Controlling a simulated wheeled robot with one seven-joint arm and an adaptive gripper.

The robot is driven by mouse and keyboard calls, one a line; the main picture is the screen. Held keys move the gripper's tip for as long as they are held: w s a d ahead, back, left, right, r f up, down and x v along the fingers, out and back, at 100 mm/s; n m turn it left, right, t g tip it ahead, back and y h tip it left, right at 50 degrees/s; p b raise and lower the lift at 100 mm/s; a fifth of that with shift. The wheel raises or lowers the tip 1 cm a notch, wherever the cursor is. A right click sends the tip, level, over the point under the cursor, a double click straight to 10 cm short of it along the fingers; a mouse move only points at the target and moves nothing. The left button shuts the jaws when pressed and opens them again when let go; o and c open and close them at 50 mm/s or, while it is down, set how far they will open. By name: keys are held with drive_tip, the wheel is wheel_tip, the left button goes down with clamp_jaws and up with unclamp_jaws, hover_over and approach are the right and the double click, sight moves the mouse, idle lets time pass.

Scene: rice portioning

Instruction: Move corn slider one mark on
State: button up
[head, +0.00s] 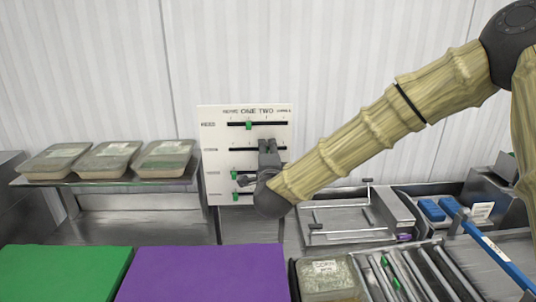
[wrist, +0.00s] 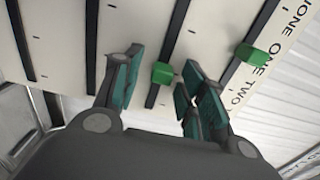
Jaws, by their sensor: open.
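A white board (head: 218,128) with several dark horizontal slots stands against the wall, with column marks including ONE and TWO along its top. My gripper (head: 268,150) is open in front of the board's second slot. In the wrist view the board appears turned, and a green slider (wrist: 162,73) sits between my open fingers (wrist: 161,62), with visible gaps. The top slot's green slider (head: 249,125) also shows in the wrist view (wrist: 251,55), outside my fingers. Two lower green sliders (head: 234,175) (head: 235,196) sit near the left. The row labels are too small to read surely.
Several lidded trays (head: 108,160) stand on a metal shelf at left. Green (head: 60,275) and purple (head: 200,275) surfaces lie in front. A corn-labelled container (head: 328,279) and metal rails (head: 400,275) are at lower right, with blue items (head: 431,210) behind.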

drive_tip(key=shift+s, duration=0.1)
drive_tip(key=s+d, duration=0.1)
drive_tip(key=s, duration=1)
drive_tip(key=shift+s, duration=0.4)
drive_tip(key=shift+d, duration=0.15)
